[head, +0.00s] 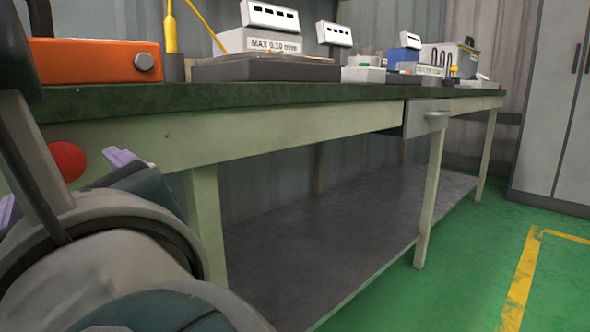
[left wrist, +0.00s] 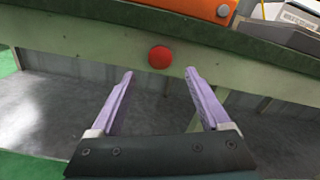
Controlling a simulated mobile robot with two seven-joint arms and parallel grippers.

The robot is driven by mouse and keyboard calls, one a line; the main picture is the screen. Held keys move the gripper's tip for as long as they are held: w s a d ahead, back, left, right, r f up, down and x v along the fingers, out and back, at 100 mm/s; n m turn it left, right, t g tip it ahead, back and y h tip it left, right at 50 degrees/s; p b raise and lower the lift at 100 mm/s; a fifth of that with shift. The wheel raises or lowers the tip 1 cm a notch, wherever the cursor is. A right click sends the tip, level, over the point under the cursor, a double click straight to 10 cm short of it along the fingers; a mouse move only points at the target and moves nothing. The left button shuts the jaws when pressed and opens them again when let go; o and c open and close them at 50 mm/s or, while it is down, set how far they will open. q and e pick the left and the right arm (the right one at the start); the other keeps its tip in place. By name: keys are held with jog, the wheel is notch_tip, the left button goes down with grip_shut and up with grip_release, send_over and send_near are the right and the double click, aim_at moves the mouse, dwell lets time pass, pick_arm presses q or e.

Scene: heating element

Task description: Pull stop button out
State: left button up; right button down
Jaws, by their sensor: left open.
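The stop button is a round red knob (head: 68,160) on the pale green front rail of the workbench, at the left of the head view. In the left wrist view the red button (left wrist: 160,57) sits above and between the two purple fingertips. My left gripper (left wrist: 159,72) is open and empty, with its fingers spread to either side below the button. They look apart from it. In the head view one purple fingertip shows just right of the button, and my arm hides much of the gripper. My right gripper is not in view.
The workbench top (head: 230,97) is dark green and carries an orange box (head: 95,62), a grey plate device (head: 265,70) and several instruments. A bench leg (head: 206,215) stands right of my left arm. A lower shelf (head: 310,230) lies beneath. Green floor is free at right.

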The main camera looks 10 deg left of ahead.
aim_at(63, 165)
pick_arm(q)
jog(key=b+x, duration=0.2)
jog(key=x, duration=0.3)
jog(key=shift+w+a+f, duration=0.1)
jog(key=shift+w+a, duration=0.4)
jog(key=shift+a, duration=0.05)
grip_shut()
dwell(0.9)
